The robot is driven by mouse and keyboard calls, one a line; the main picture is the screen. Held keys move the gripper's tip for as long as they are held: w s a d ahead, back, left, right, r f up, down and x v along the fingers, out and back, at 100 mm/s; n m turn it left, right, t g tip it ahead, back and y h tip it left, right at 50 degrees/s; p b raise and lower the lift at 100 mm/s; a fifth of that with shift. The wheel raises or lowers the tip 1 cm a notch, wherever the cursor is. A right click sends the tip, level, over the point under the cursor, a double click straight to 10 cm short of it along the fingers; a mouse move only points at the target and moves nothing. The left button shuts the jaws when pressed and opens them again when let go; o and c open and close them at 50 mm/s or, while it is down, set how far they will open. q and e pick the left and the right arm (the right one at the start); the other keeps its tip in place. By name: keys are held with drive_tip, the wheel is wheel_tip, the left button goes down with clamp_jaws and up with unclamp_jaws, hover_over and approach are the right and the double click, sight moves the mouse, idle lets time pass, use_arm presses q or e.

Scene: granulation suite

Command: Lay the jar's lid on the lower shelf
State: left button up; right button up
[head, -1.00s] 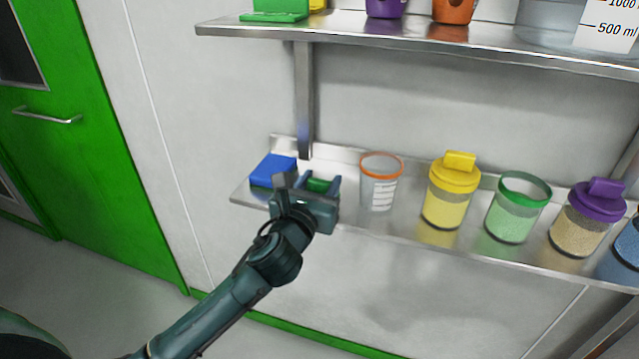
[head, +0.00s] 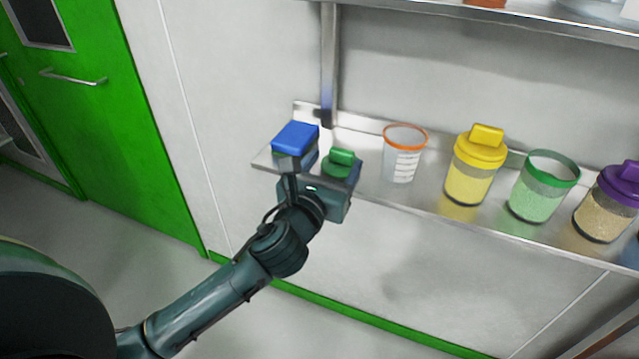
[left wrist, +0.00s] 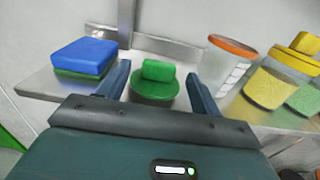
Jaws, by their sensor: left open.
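The green lid (head: 342,162) with its raised grip lies knob-up on the lower shelf (head: 372,192), near its left end. It also shows in the left wrist view (left wrist: 154,86). My left gripper (head: 322,176) is open at the shelf's front edge. In the left wrist view its fingers (left wrist: 158,76) stand apart, one on each side of the lid, with gaps between. The green-rimmed jar (head: 541,188) stands open with pale green powder, further right on the same shelf. My right gripper is not in view.
A blue-topped box or sponge (head: 296,138) lies just left of the lid. An empty orange-rimmed beaker (head: 402,155) stands to its right, then a yellow-lidded jar (head: 475,167). A purple-lidded jar (head: 607,205) is at the far right. The upper shelf (head: 540,18) runs above.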

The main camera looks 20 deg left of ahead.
use_arm(q)
drive_tip(key=s, duration=0.7)
drive_tip(key=s+d+f+n+g+h, duration=0.1)
drive_tip(key=s+f+n+g, duration=0.1)
drive_tip(key=s+f+n, duration=0.2)
drive_tip(key=s+d+f+n+g+h, duration=0.1)
drive_tip(key=s+f+n, duration=0.4)
drive_tip(key=n, duration=1.3)
drive_tip(key=s+d+f+n+g+h, duration=0.1)
drive_tip(key=s+f+n+g, duration=0.2)
drive_tip(key=f+n, duration=0.8)
drive_tip(key=shift+s+d+f+n+h, duration=0.3)
drive_tip(key=shift+s+d+n+h, duration=0.15)
drive_tip(key=shift+s, duration=0.2)
